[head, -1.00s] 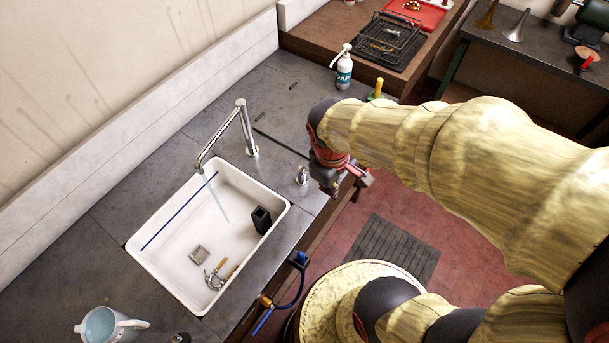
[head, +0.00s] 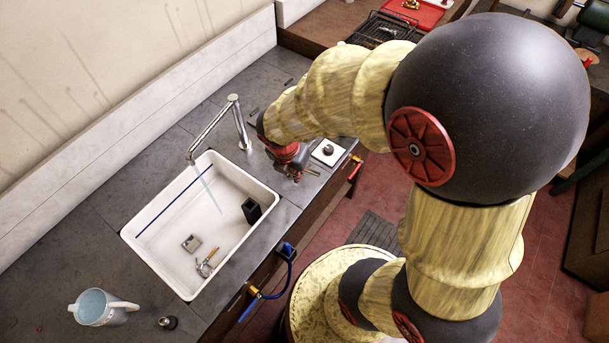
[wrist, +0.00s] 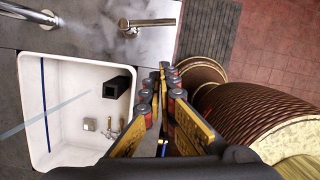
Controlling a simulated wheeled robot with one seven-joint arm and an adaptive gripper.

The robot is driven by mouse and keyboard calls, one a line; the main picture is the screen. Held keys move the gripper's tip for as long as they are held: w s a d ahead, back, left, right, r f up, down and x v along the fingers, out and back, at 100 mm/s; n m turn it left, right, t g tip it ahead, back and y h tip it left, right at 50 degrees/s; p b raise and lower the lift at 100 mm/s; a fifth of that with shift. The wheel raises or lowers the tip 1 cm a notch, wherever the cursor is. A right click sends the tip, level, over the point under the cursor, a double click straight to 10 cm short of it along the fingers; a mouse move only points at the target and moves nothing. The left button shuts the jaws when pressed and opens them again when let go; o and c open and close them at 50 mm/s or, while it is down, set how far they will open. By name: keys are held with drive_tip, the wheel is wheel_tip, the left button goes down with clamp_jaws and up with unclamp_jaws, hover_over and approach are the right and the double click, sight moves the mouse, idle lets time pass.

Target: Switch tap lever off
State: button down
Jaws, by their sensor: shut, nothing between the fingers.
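The chrome tap (head: 240,122) stands behind the white sink (head: 272,196), and a stream of water (head: 208,190) runs from its spout into the sink. The chrome tap lever (wrist: 150,22) shows at the top of the wrist view, its round base on the grey counter and its handle pointing right. In the head view my gripper hides most or all of it. My gripper (wrist: 163,78) is shut and empty, its fingertips below the lever in the wrist picture, with a gap between. In the head view my gripper (head: 297,172) is over the counter at the sink's right corner.
In the sink are a black block (head: 251,210), a small grey plate (head: 191,243) and a brass part (head: 207,262). A jug (head: 92,308) stands front left. A blue valve (head: 287,249) and a red-handled valve (head: 355,166) are on the counter front.

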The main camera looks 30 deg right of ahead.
sight(306, 169)
idle(0.3)
drive_tip(key=w+d+f+b, duration=0.1)
drive_tip(key=f, duration=0.2)
drive_tip(key=w+d+f+b, duration=0.1)
drive_tip(key=d+f, duration=0.1)
drive_tip(key=f, duration=0.2)
drive_tip(key=w+d+f+b, duration=0.1)
drive_tip(key=d+f, duration=0.1)
drive_tip(key=f, duration=0.2)
drive_tip(key=shift+w+d, duration=0.1)
drive_tip(key=shift+d, duration=0.05)
drive_tip(key=shift+d+r+p, duration=0.1)
drive_tip(key=shift+p, duration=0.25)
drive_tip(key=shift+d+n+p, duration=0.2)
drive_tip(key=shift+n+p, duration=0.2)
